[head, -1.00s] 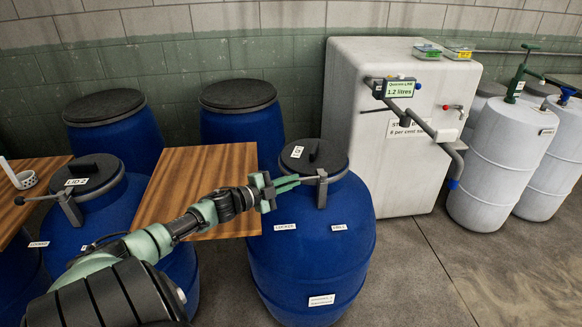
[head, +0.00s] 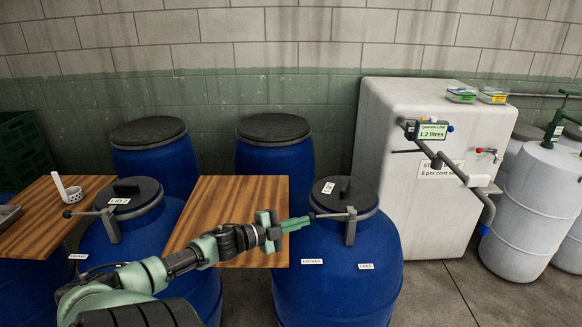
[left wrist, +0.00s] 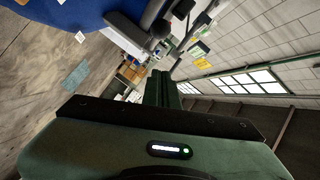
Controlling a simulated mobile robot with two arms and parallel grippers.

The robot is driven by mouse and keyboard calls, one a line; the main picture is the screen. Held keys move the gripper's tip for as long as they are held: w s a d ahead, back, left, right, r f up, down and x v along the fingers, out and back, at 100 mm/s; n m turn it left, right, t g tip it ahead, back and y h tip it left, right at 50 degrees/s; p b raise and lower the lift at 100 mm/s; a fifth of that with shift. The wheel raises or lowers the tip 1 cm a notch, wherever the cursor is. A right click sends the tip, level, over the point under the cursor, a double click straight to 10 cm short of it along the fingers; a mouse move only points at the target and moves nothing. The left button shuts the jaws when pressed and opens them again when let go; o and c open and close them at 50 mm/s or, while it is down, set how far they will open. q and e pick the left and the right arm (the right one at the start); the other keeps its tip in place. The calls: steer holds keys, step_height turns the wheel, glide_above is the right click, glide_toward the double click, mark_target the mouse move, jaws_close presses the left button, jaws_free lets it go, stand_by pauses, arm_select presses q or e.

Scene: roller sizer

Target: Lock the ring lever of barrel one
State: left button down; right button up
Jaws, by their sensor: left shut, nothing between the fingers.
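Barrel one (head: 338,285) is a blue drum with a dark lid (head: 345,193) in the middle right of the head view. Its ring lever (head: 332,215) is a grey bar on an upright clamp, pointing left with a dark knob at its left end. Below it are a LOCKED label (head: 312,262) on the left and another label (head: 366,266) on the right. My left gripper (head: 306,222) is shut and empty, its tips right beside the knob; I cannot tell whether they touch. The left wrist view shows its fingers (left wrist: 165,90) below a dark lever part. My right gripper is out of view.
A wooden board (head: 225,200) lies left of barrel one. The LID 2 barrel (head: 145,235) stands further left with its own lever. A white tank (head: 415,180) with pipework stands behind on the right. Open floor (head: 440,295) lies right of barrel one.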

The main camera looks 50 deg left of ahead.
arm_select(q)
steer(key=s, duration=0.2)
steer(key=shift+s+a+r, duration=0.2)
steer(key=shift+s+a, duration=0.1)
steer(key=shift+a, duration=0.1)
steer(key=shift+d, duration=0.1)
